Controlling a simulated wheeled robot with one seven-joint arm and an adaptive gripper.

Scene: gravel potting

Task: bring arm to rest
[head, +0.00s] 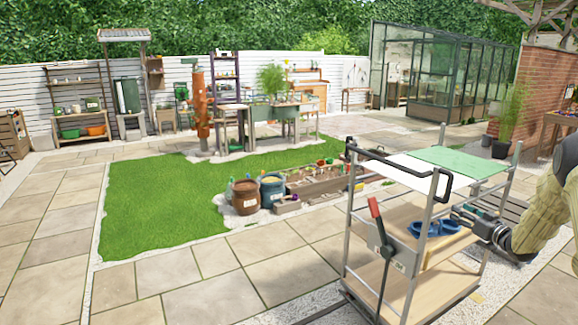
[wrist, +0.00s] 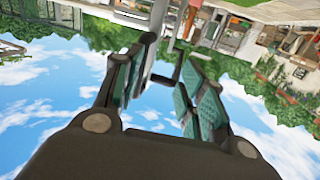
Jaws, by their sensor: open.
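My gripper (head: 459,214) is at the right in the head view, beside the posts of a wheeled cart (head: 412,243). From this view it overlaps the cart's upper part, and I cannot tell whether it touches it. In the wrist view my gripper (wrist: 160,85) has its two green-padded fingers spread apart with nothing between them. The wrist view is upside down, with sky below and the garden above. A grey post and a dark bar show beyond the fingers.
The cart has a white and green top (head: 462,161), a red-handled lever (head: 376,215) and blue items (head: 433,226) on a wooden shelf. Planters and pots (head: 246,196) stand beyond, by the lawn (head: 160,205). Paving at the left is clear. A brick wall (head: 545,90) stands at the right.

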